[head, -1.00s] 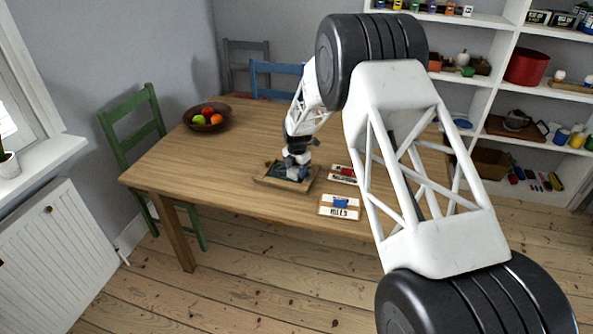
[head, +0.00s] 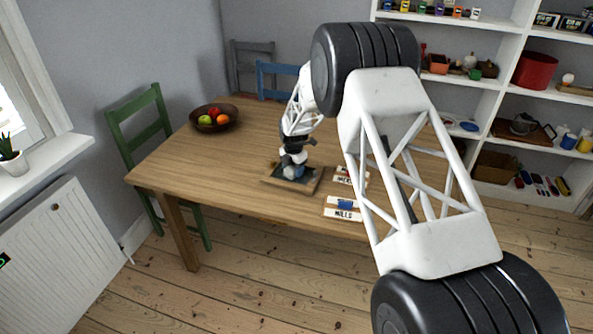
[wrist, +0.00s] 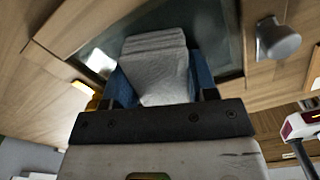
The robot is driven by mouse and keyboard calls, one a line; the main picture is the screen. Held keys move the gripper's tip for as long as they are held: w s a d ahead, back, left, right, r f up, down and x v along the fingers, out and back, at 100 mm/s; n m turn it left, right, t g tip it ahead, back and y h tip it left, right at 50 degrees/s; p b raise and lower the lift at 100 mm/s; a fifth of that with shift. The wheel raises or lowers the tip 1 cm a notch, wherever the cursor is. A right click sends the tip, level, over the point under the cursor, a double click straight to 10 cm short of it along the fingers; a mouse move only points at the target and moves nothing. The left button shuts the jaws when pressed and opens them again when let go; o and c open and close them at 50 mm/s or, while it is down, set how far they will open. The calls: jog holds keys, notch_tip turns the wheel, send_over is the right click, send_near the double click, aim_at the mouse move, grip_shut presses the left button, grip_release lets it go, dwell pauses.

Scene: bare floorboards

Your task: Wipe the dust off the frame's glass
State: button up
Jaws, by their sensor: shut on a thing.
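The picture frame (head: 312,186) lies flat on the wooden table, its dark glass facing up. In the wrist view its pale wooden border (wrist: 66,28) and grey-green glass (wrist: 212,30) show behind the cloth. My gripper (head: 292,168) is over the middle of the frame. It is shut on a folded grey-white cloth (wrist: 155,55), with blue parts on both sides of it. The cloth is at the glass, but I cannot tell whether it touches. The cloth and gripper hide part of the glass, and I cannot make out the dust.
Two lettered blocks or boxes (head: 343,213) lie just right of the frame. A grey rounded object (wrist: 277,40) is beside the frame in the wrist view. A fruit bowl (head: 214,124) stands at the table's far left. The table's left half (head: 190,160) is mostly clear.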

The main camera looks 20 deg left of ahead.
jog(key=shift+s+a+f, duration=0.1)
jog(key=shift+f, duration=0.1)
jog(key=shift+a, duration=1.65)
jog(key=shift+r, duration=0.2)
jog(key=shift+r, duration=3.05)
jog(key=shift+r, duration=0.1)
jog(key=shift+r, duration=1.4)
